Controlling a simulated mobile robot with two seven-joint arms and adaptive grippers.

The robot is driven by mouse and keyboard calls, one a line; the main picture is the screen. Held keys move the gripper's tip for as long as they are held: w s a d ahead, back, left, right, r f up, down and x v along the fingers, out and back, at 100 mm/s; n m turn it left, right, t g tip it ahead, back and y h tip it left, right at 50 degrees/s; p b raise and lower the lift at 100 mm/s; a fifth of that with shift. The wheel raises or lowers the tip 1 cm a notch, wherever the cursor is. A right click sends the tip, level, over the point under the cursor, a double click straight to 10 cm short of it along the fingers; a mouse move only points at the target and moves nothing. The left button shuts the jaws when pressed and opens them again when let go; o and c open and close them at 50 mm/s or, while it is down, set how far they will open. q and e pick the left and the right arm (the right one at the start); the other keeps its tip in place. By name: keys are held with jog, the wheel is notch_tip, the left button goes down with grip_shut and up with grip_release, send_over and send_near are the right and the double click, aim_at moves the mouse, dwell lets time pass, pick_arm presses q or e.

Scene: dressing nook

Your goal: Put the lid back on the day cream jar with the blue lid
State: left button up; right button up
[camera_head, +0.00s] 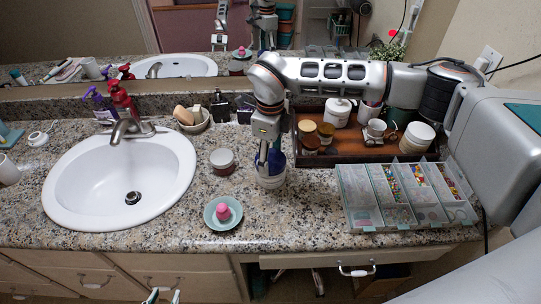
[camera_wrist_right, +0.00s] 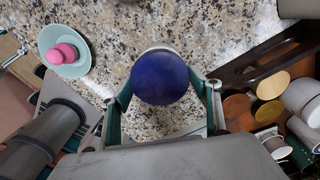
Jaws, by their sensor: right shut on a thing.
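The day cream jar (camera_head: 271,181) is a pale, squat jar standing upright on the counter, right of the sink. The blue lid (camera_head: 278,159) is at its top. My right gripper (camera_head: 268,158) points down from above and is shut on the blue lid. In the right wrist view the round lid (camera_wrist_right: 160,78) sits between the two fingertips, with a pale jar rim showing past its upper edge. I cannot tell whether the lid is fully seated. My left gripper (camera_head: 164,296) shows only its fingertips at the bottom edge, apart and empty.
A white-lidded jar (camera_head: 222,159) and a green dish (camera_head: 223,213) with a pink item stand left of the jar. A brown tray (camera_head: 318,157) of jars and a clear compartment box (camera_head: 352,199) lie to the right. The sink (camera_head: 70,180) is left.

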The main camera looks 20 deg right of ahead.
jog(key=shift+f, duration=0.45)
dwell(0.8)
jog(key=o, duration=0.9)
jog(key=shift+c, duration=0.2)
jog(key=shift+o, duration=0.3)
jog(key=o, duration=0.3)
jog(key=shift+r+p, duration=1.75)
jog(key=shift+r, duration=0.55)
jog(key=shift+f, duration=0.1)
